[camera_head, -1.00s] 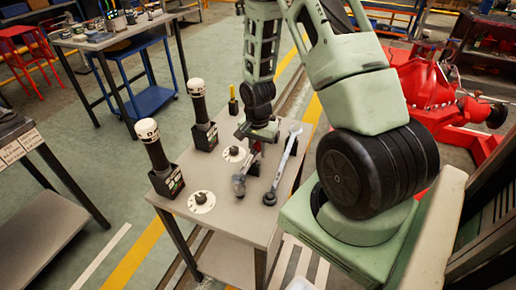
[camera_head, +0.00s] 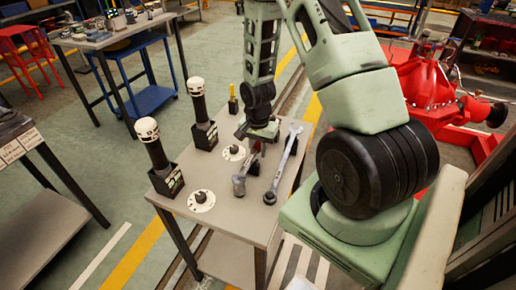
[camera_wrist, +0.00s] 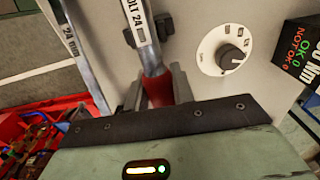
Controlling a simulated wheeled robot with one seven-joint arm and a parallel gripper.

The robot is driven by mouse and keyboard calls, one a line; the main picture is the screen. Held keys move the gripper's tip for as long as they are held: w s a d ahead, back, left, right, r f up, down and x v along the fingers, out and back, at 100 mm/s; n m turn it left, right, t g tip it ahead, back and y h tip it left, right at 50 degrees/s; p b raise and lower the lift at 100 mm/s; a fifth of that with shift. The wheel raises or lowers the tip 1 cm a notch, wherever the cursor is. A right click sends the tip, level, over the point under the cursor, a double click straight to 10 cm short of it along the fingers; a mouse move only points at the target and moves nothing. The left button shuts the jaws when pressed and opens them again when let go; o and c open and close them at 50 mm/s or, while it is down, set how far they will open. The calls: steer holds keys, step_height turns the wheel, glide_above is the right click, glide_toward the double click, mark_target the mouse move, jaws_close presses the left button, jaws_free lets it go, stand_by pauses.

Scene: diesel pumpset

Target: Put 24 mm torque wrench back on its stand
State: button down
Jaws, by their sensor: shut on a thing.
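My gripper (camera_wrist: 160,92) is shut on the red handle of a torque wrench (camera_wrist: 155,88), whose pale shaft label ends in "24". In the head view the wrench (camera_head: 241,180) lies over the table's middle, its head toward the near edge. My gripper (camera_head: 257,142) is at its far end, partly hidden by the wrist. In the wrist view, dark upright pieces, possibly the stand (camera_wrist: 131,38), flank the shaft. I cannot tell whether the wrench touches them.
A long spanner marked "24 mm" (camera_wrist: 76,45) lies close beside the held wrench, at right in the head view (camera_head: 284,165). Two dial plates (camera_head: 201,201) and two white-capped black tools in holders (camera_head: 167,180) stand to the left on the grey table (camera_head: 222,222).

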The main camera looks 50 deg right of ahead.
steer(key=shift+f+b, duration=0.55)
steer(key=shift+f, duration=0.2)
steer(key=c, duration=1.1)
jaws_free()
step_height(320, 180, up, 17)
steer(key=shift+r, duration=0.2)
steer(key=shift+a, duration=0.1)
